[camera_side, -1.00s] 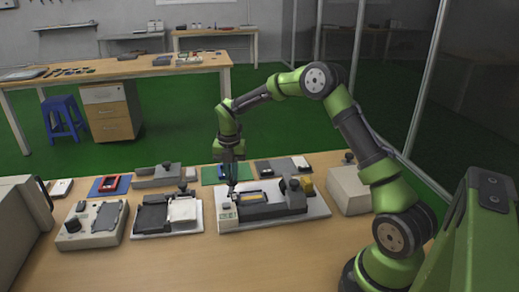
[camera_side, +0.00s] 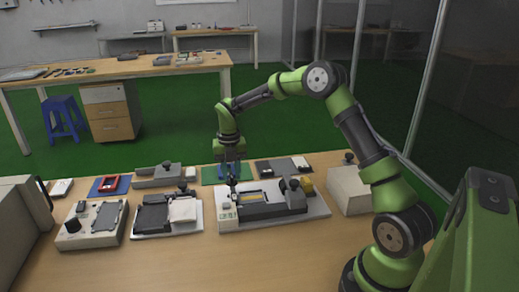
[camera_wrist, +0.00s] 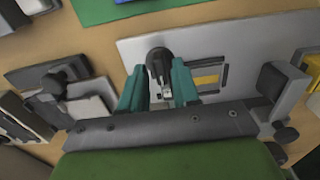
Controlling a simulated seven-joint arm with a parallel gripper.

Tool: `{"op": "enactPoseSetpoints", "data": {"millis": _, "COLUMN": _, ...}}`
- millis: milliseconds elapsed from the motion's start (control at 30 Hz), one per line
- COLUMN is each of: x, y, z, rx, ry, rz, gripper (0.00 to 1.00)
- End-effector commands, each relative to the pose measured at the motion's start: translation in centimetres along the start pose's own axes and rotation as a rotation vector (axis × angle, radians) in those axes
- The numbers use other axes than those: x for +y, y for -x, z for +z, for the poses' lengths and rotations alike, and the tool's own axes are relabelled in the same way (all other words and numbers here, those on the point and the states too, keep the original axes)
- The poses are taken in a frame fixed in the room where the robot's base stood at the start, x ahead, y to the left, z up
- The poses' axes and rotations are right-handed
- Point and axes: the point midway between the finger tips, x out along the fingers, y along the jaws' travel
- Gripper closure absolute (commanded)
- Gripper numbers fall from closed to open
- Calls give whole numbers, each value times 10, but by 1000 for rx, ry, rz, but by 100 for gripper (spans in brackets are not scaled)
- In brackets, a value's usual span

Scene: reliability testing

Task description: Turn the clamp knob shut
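The clamp fixture is a pale plate (camera_side: 310,213) on the bench, with a dark block and a yellow-lit slot (camera_side: 253,198); the yellow also shows in the wrist view (camera_wrist: 207,80). A dark clamp knob (camera_wrist: 158,62) stands at the left end of the plate. My gripper (camera_side: 232,177) is down over that end. In the wrist view its two teal fingers (camera_wrist: 159,78) stand on either side of the knob. Whether both fingers press on it is too close to tell. In the side view the fingers largely hide the knob.
A dark upright block (camera_side: 292,192) with a round knob stands at the plate's right end. To the left are a black-and-white fixture (camera_side: 157,217) and a grey box with a dial (camera_side: 73,225). A beige box (camera_side: 346,190) is at right. The front bench is clear.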

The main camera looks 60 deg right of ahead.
Motion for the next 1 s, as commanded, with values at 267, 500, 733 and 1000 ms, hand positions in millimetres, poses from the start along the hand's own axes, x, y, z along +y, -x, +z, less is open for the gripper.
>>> {"op": "enactPoseSetpoints", "data": {"millis": 267, "x": 0, "y": 24, "z": 0, "rx": -3, "ry": -1, "rz": 1, "gripper": 69}}
{"op": "enactPoseSetpoints", "data": {"millis": 500, "x": 0, "y": 39, "z": 0, "rx": 0, "ry": -1, "rz": 1, "gripper": 69}}
{"op": "enactPoseSetpoints", "data": {"millis": 733, "x": 0, "y": 41, "z": 0, "rx": 0, "ry": -1, "rz": 0, "gripper": 69}}
{"op": "enactPoseSetpoints", "data": {"millis": 1000, "x": 1, "y": 41, "z": 1, "rx": -5, "ry": -121, "rz": 5, "gripper": 69}}
